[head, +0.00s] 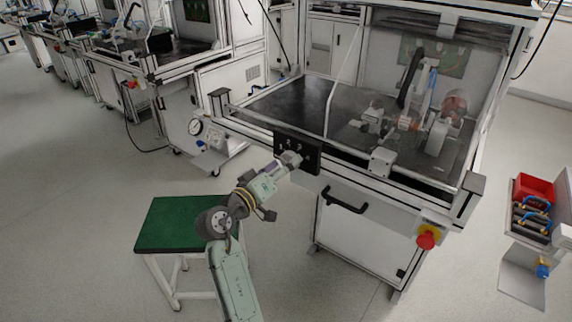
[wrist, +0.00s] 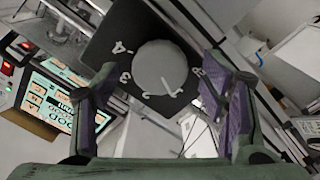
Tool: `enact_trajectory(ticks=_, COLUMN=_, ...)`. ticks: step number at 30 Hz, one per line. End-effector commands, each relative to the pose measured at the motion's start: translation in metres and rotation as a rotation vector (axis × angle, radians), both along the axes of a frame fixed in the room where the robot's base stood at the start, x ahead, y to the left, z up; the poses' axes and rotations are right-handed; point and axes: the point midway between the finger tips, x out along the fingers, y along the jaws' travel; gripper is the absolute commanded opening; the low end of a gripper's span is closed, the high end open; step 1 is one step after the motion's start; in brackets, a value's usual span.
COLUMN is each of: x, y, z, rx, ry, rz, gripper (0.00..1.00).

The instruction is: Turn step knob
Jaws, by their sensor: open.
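The step knob (wrist: 160,68) is a round light-grey dial on a black panel with white numbers around it, in the upper middle of the wrist view. Its pointer mark is at the lower right of the dial, near the 1. My gripper (wrist: 160,95) is open, with one purple-padded finger to the left and one to the right of the knob; I cannot tell whether either touches it.
The workbench (head: 285,103) has a drawer handle (head: 344,201) and a red emergency button (head: 426,240) on its front. A green-topped stool (head: 165,222) stands at the left. A lit screen (wrist: 62,97) shows at the left of the wrist view.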

Motion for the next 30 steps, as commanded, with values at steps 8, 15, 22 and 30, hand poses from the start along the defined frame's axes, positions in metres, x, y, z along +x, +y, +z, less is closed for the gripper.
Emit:
enact_trajectory(ticks=8, x=-0.047, y=0.035, z=-0.001, rx=0.001, ry=0.001, rz=0.005, gripper=0.66)
enact_trajectory(ticks=15, x=-0.079, y=0.058, z=-0.001, rx=0.000, ry=0.002, rz=0.003, gripper=0.66)
enact_trajectory(ticks=22, x=-0.088, y=0.064, z=0.000, rx=0.000, ry=0.001, rz=-0.001, gripper=0.66)
enact_trajectory(ticks=30, x=-0.088, y=0.064, z=0.000, rx=0.000, ry=0.001, rz=-0.001, gripper=0.66)
